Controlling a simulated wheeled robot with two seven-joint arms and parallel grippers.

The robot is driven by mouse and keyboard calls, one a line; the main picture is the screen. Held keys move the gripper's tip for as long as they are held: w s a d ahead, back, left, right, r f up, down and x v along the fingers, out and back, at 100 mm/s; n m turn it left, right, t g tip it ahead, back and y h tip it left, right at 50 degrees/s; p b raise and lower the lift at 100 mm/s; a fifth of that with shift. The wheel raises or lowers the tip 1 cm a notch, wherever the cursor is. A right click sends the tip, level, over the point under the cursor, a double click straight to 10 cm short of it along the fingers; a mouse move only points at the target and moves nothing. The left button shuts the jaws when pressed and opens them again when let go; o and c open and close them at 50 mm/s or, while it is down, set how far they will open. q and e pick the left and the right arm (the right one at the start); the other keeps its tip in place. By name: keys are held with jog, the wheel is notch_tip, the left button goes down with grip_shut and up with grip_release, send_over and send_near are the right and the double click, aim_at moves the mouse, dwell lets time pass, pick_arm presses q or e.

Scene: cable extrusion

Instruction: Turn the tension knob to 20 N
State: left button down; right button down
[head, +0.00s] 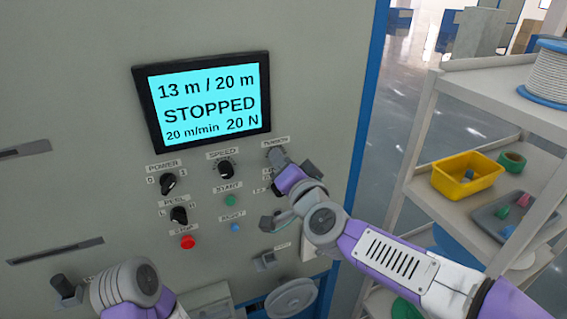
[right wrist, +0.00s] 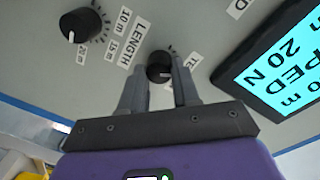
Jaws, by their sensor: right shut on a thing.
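The tension knob (right wrist: 159,66) is a small black dial on the grey panel in the right wrist view. My right gripper (right wrist: 158,72) is shut on it, with one grey finger on each side. In the head view my right gripper (head: 280,160) is at the knob under the tension label, and the hand hides most of the knob. The display (head: 205,103) reads 20 N, with STOPPED, 13 m / 20 m and 20 m/min. Part of my left arm shows at the bottom left, but its gripper does not show.
The length knob (right wrist: 80,24) sits close to my right gripper. The speed knob (head: 225,169), power knob (head: 169,184), green start button (head: 230,201) and red stop button (head: 187,242) are to the left. A shelf (head: 440,190) with a yellow bin (head: 467,177) stands at the right.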

jog(key=c, duration=0.8)
grip_release()
jog(key=shift+p+v, duration=0.3)
jog(key=shift+v, duration=3.5)
